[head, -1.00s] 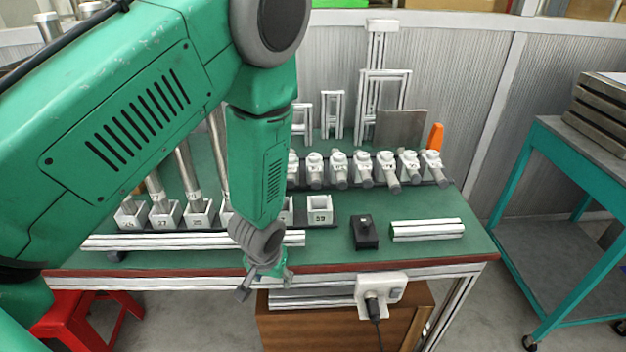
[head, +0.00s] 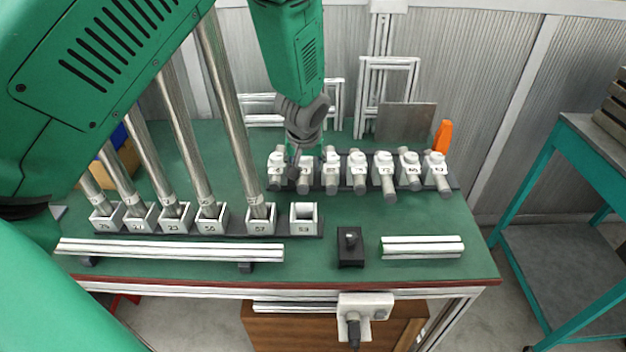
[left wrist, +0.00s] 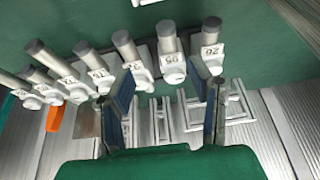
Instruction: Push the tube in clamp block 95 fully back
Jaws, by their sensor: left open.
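Clamp block 95 (left wrist: 172,67) is a white block with a short grey tube (left wrist: 166,42) through it, its dark end cap sticking out toward the table's front. In the head view block 95 (head: 303,173) is second from the left in the clamp row, partly behind the gripper. My left gripper (head: 307,163) is open and empty, pointing down over this end of the row. In the left wrist view its fingers (left wrist: 160,72) are spread, with block 95 seen between them, nearer the right finger. Contact cannot be told. My right gripper is not in view.
Block 26 (left wrist: 210,52) sits close beside block 95, and several similar clamps continue along the other side. Tall tubes stand in numbered sockets (head: 211,221) front left; socket 59 (head: 304,218) is empty. A black block (head: 350,248) and white profiles (head: 422,247) lie in front.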

